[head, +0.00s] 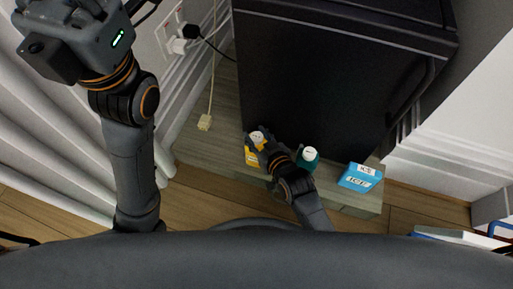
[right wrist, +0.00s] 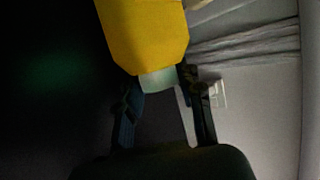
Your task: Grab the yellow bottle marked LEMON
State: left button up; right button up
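The yellow bottle (head: 251,158) with a pale cap stands on the grey wood-look ledge in the head view, left of the teal bottle. My right gripper (head: 263,143) is at its upper part and hides some of it. In the right wrist view the yellow bottle (right wrist: 145,32) fills the top, its pale cap pointing toward my palm. The two fingers of my right gripper (right wrist: 163,88) lie on either side of the cap; whether they press on it is unclear. No label can be read.
A teal bottle (head: 308,158) with a white cap stands close to my right gripper. A blue ICE box (head: 360,177) sits farther right on the ledge (head: 205,150). A black cabinet (head: 330,75) rises just behind.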

jog(key=shift+f, duration=0.15)
grip_shut()
jog(key=shift+r, duration=0.2)
